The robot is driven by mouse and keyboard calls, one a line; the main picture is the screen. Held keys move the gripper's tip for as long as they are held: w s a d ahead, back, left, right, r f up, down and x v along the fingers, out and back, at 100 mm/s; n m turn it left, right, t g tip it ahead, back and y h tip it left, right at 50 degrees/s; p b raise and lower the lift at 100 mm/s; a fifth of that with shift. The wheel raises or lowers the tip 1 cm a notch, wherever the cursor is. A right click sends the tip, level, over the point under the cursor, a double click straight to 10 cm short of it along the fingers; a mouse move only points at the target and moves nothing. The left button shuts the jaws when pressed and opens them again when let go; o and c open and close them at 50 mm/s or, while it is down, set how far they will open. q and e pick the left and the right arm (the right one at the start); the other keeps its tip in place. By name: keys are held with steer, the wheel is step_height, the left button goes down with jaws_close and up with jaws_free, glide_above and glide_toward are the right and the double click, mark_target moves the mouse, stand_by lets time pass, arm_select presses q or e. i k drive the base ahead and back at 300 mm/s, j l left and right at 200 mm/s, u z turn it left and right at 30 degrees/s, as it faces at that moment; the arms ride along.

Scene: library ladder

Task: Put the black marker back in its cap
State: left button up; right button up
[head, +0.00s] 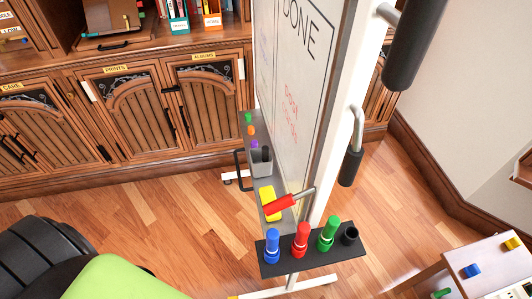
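A black holder plate (311,250) sticks out at the near end of the whiteboard. Blue (272,244), red (301,240) and green (328,234) markers stand upright in it. At its right end is a short black cap (350,235) with a dark top opening and no marker standing in it. A grey cup (260,164) sits on the whiteboard tray; a small black item (266,154) shows at its top. I cannot tell whether this is the black marker. Neither of my grippers is in view.
The whiteboard (295,85) stands in the middle. A yellow block (270,203) lies on its tray. Cabinets (125,110) line the back; a green seat (115,280) is front left.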

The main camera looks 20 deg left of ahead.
mark_target(368, 32)
steer(key=k+j+z, duration=0.3)
steer(key=j+z, duration=0.15)
steer(key=k+j+z, duration=0.45)
steer(key=i+j, duration=0.05)
steer(key=i, duration=0.05)
